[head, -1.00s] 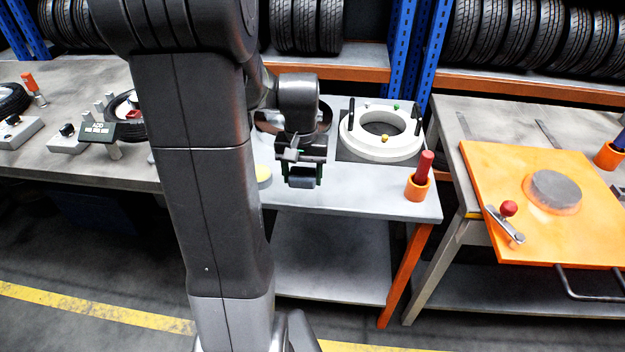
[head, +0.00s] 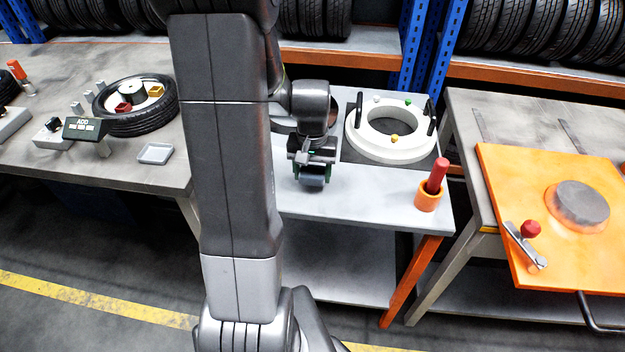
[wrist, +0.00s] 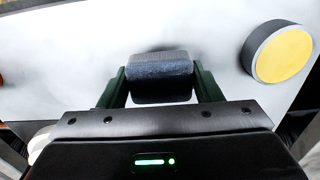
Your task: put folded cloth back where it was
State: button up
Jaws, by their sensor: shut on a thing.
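My gripper (head: 314,178) is over the front part of the light grey table (head: 370,205), left of the white ring. It is shut on the folded cloth (wrist: 160,68), a dark blue-grey, rounded bundle seen between the two green fingers in the wrist view. In the head view the cloth (head: 313,181) shows only as a small dark shape under the gripper. The cloth is at or just above the tabletop; I cannot tell if it touches.
A yellow-faced disc (wrist: 283,56) lies right of the cloth in the wrist view. The white ring (head: 355,135) with dark handles and an orange cup (head: 428,199) with a red-handled tool (head: 437,177) stand on the same table.

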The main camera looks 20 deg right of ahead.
aim_at(312, 181)
jog(key=shift+f, duration=1.65)
jog(key=shift+f, duration=0.1)
jog(key=shift+f, duration=0.15)
jog(key=o, duration=0.9)
jog(key=shift+o, duration=0.2)
notch_tip(312, 181, up, 13)
jog(key=shift+f, duration=0.2)
